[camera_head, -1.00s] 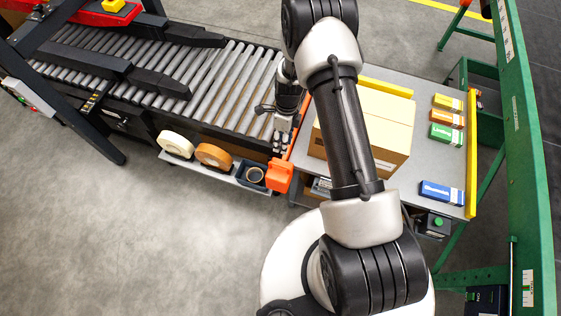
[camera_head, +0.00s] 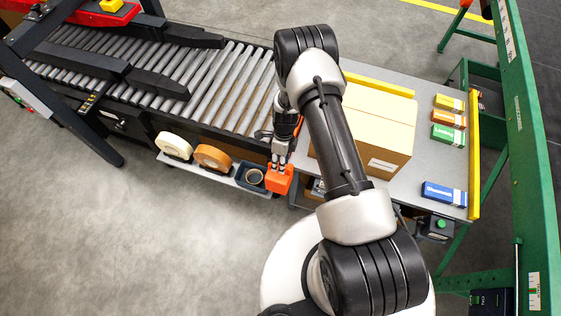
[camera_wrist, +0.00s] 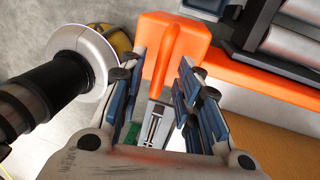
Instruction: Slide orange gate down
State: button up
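The orange gate has a block-shaped end (camera_head: 280,180) at the near corner, between the roller conveyor and the grey table. In the wrist view the orange block (camera_wrist: 190,35) is at top centre, with a raised orange handle on it and a long orange bar (camera_wrist: 270,88) running off to the right. My gripper (camera_head: 279,163) is right by the block in the head view. In the wrist view my gripper (camera_wrist: 158,72) has its fingers apart, one on each side of the raised handle. I cannot tell whether they touch it. My arm hides part of the bar.
The roller conveyor (camera_head: 215,85) lies left of the gate. A carton (camera_head: 375,115) stands on the grey table (camera_head: 415,185), with small boxes along its right side. A shelf with tape rolls (camera_head: 212,157) hangs below the conveyor edge. A green frame (camera_head: 525,130) stands at right.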

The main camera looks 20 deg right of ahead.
grip_shut()
dwell(0.6)
